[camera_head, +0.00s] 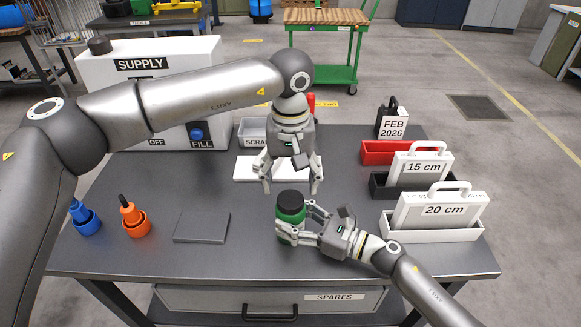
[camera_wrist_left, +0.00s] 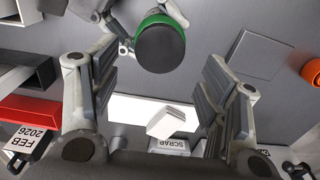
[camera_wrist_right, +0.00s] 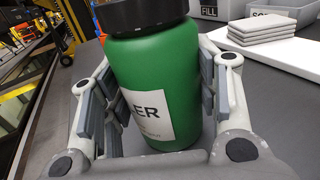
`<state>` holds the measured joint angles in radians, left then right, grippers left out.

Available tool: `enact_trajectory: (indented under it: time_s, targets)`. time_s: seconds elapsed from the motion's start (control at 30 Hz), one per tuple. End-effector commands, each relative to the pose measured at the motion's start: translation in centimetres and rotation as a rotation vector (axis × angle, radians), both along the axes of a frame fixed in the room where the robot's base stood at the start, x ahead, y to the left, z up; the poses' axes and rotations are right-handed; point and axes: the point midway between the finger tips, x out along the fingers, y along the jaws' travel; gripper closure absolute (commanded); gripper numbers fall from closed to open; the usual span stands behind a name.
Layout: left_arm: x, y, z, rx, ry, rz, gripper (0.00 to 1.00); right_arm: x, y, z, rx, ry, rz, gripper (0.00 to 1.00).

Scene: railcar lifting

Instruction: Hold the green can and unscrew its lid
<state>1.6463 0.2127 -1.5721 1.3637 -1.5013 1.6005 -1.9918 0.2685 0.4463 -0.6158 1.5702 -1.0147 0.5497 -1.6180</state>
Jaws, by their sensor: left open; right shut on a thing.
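The green can (camera_head: 289,226) with its black lid (camera_head: 291,203) stands upright on the grey table, near the front middle. My right gripper (camera_head: 307,222) is shut around the can's body from the right. The right wrist view shows the green can (camera_wrist_right: 155,85) between the fingers, with a white label and the black lid on top. My left gripper (camera_head: 290,188) is open and empty, pointing down behind and above the can. In the left wrist view the black lid (camera_wrist_left: 160,48) lies beyond the open fingers, apart from them.
A white supply box (camera_head: 140,85) stands at the back left. Blue (camera_head: 88,225) and orange (camera_head: 135,227) bottles in cups sit at the left. A flat grey plate (camera_head: 201,228) lies left of the can. A scrap bin (camera_head: 252,130) is behind.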

Motion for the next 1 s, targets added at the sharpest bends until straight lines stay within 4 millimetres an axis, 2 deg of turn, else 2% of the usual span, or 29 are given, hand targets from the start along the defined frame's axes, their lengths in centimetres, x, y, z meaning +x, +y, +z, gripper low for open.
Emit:
enact_trajectory:
  time_s: [0.1,0.3,0.7,1.0]
  targets:
    - [-0.1,0.0,-2.0,0.001,0.003,0.001,0.31,0.0,0.0,-0.1,-0.002,0.001,0.0,1.0]
    - [0.0,0.0,-4.3,0.001,0.001,0.001,0.31,0.0,0.0,-0.1,-0.002,0.001,0.0,1.0]
    - [0.0,0.0,-5.0,0.0,-0.001,0.002,0.33,0.0,0.0,-0.1,-0.002,0.001,0.0,1.0]
    - [0.0,0.0,-5.0,0.0,-0.001,0.002,0.71,0.0,0.0,-0.1,-0.002,0.001,0.0,1.0]
